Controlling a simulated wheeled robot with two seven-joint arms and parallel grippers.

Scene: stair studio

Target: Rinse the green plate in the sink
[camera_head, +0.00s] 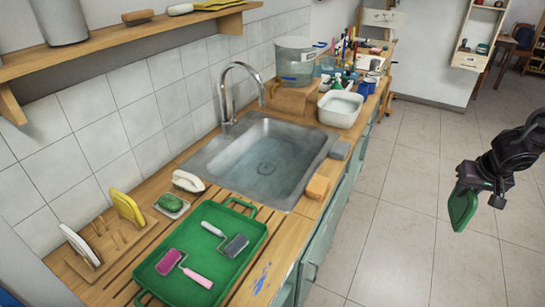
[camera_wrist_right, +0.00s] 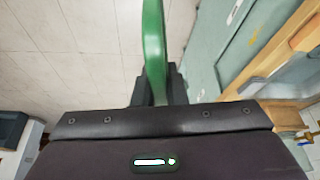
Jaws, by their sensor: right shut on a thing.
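The green plate (camera_head: 463,207) is held at the right of the head view, over the floor and well apart from the counter. My right gripper (camera_head: 479,184) is shut on the plate's edge, and the plate hangs tilted, nearly upright. In the right wrist view the plate (camera_wrist_right: 154,45) shows edge-on between the fingers (camera_wrist_right: 156,90). The sink (camera_head: 262,160) is set in the wooden counter, with what looks like water in its basin. A curved chrome faucet (camera_head: 228,95) stands at its back left edge. My left gripper is not in view.
A green tray (camera_head: 215,277) with two rollers lies on the near counter, beside a rack with a yellow plate (camera_head: 127,208). A white tub (camera_head: 340,109) stands beyond. The floor at right is clear.

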